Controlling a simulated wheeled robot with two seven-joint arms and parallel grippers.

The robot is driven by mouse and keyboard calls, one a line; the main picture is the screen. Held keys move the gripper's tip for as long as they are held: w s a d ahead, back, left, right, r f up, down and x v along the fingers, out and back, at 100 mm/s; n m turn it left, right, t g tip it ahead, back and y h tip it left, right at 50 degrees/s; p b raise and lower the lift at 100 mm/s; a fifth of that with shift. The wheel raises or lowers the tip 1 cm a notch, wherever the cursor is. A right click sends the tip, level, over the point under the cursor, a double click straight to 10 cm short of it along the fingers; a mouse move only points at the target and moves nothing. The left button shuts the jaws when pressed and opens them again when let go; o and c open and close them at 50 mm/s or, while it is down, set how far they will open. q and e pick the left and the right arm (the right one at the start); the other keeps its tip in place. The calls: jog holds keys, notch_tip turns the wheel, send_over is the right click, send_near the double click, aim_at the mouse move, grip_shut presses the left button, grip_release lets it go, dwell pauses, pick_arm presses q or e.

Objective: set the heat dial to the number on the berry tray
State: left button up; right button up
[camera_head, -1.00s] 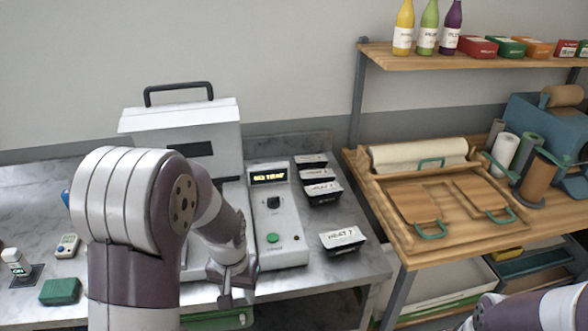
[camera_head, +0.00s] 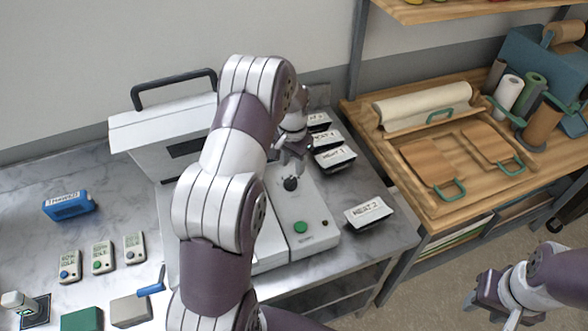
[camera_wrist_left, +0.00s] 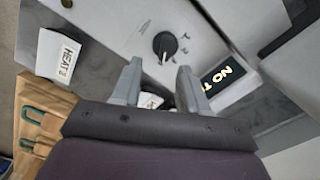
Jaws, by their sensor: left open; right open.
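The heat dial is a black knob (camera_head: 290,184) on the white control panel (camera_head: 308,212), above a green button (camera_head: 300,227). In the left wrist view the knob (camera_wrist_left: 165,44) shows a pale pointer line and lies just beyond my fingertips. My left gripper (camera_head: 292,160) is open over the panel by the knob, apart from it; its fingers (camera_wrist_left: 160,70) show in the wrist view. Black trays with white labels stand right of the panel; the nearest tray (camera_head: 369,212) reads "HEAT 2". I cannot tell which tray holds berries. My right gripper (camera_head: 490,298) is open and empty at the lower right.
The white sealing machine (camera_head: 165,130) with a black handle stands left of the panel. A blue device (camera_head: 69,206) and several small timers lie on the left counter. A wooden bench (camera_head: 420,185) is at right.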

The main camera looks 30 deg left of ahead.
aim_at(291, 179)
pick_arm(q)
jog(key=f, duration=0.2)
jog(key=a+f+p, duration=0.1)
jog(key=f, duration=0.2)
jog(key=shift+w+a+f, duration=0.25)
jog(key=shift+f, duration=0.1)
jog(key=shift+s+d+f+p, duration=0.15)
jog(key=shift+d+f+p, duration=0.05)
jog(key=shift+p, duration=0.1)
jog(key=shift+s+d+f, duration=0.1)
jog(key=shift+s+d, duration=0.05)
jog(key=shift+d, duration=0.15)
pick_arm(e)
jog(key=shift+a+r, duration=0.15)
jog(key=shift+r, duration=0.45)
jog(key=shift+a+r, duration=0.15)
jog(key=shift+r, duration=0.4)
pick_arm(q)
jog(key=shift+a+f, duration=0.1)
jog(key=shift+a, duration=0.1)
jog(key=c, duration=0.3)
jog(key=shift+w+a, duration=0.1)
jog(key=shift+w, duration=0.1)
grip_shut()
pick_arm(e)
jog(key=shift+w+a, duration=0.1)
jog(key=shift+a, duration=0.05)
